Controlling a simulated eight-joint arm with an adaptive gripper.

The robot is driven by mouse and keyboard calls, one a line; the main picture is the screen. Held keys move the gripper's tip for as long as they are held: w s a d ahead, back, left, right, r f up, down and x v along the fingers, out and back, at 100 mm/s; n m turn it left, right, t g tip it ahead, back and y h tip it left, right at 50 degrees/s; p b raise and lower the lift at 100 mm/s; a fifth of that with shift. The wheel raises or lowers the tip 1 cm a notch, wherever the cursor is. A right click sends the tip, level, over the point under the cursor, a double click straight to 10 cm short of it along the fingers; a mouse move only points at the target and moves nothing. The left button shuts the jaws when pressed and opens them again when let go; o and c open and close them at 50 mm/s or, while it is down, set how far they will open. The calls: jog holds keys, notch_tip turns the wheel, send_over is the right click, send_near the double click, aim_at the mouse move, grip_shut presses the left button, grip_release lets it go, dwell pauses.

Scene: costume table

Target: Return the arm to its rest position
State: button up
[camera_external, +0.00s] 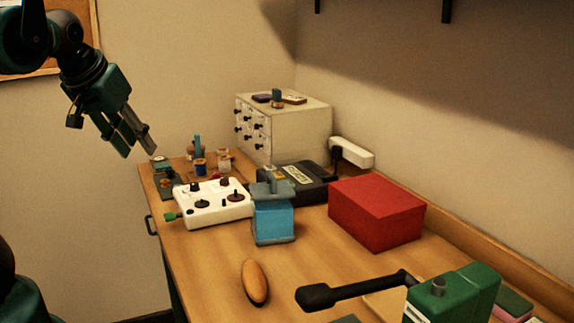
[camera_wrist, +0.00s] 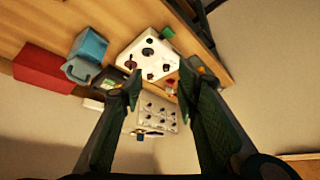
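My gripper (camera_external: 130,139) is raised in the air at the upper left in the external view, to the left of the table and above its height. In the wrist view, the two fingers of my gripper (camera_wrist: 162,90) stand apart with a wide gap between them. Nothing is held between the fingers. The wooden table (camera_external: 215,270) lies below and to the right of my gripper, which touches nothing.
On the table are a white control box (camera_external: 215,212), a blue container (camera_external: 273,222), a red box (camera_external: 376,212), a drawer cabinet (camera_external: 290,128), a brown oval object (camera_external: 255,282) and a green device with a black handle (camera_external: 455,297). The air around my gripper is clear.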

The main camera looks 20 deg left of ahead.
jog(key=shift+s+f, duration=0.4)
jog(key=shift+s, duration=0.3)
